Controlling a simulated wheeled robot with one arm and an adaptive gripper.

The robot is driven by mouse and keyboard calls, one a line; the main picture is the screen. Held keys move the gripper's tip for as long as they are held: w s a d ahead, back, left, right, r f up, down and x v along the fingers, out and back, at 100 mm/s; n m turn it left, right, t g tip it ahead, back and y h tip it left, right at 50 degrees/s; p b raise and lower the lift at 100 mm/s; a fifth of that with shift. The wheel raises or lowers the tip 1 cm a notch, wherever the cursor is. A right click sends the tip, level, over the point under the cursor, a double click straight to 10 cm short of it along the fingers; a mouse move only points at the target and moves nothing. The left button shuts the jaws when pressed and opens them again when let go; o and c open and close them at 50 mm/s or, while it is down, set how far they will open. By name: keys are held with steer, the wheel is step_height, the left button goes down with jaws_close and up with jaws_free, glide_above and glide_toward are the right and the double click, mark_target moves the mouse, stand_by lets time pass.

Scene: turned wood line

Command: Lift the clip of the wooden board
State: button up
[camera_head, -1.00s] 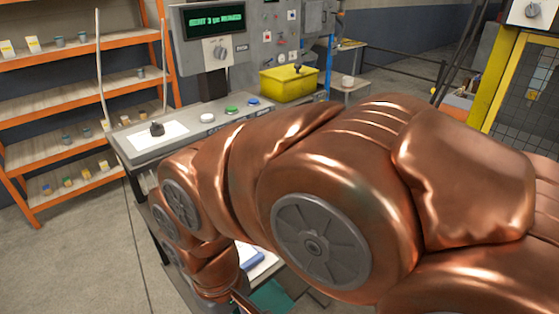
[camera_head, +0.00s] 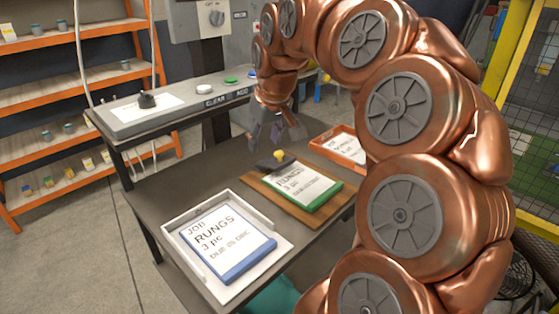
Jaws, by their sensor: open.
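The wooden board (camera_head: 262,192) lies on the dark table and carries a green-edged job card (camera_head: 308,193) with print on it. The clip (camera_head: 275,163), dark with a yellow part, sits at the board's far left end, by the card's top edge. My gripper (camera_head: 277,140) is open and empty, pointing down just above and behind the clip. I cannot tell the exact gap between the fingertips and the clip.
A white tray (camera_head: 282,246) with a blue-edged job card (camera_head: 228,243) stands at the near left. An orange tray (camera_head: 320,147) with another card is at the right, partly hidden by my arm. A console with buttons (camera_head: 203,89) runs behind the table.

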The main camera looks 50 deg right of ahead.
steer(key=m, duration=0.1)
glide_toward(279, 152)
steer(key=shift+h, duration=0.3)
steer(key=shift+a+p+x, duration=0.15)
steer(key=shift+p+x, duration=0.1)
steer(key=shift+x, duration=1.85)
steer(key=shift+a+p+x, duration=0.15)
steer(key=shift+p+x, duration=0.05)
steer(key=shift+x, duration=1.9)
steer(key=shift+s+f, duration=0.1)
jaws_close()
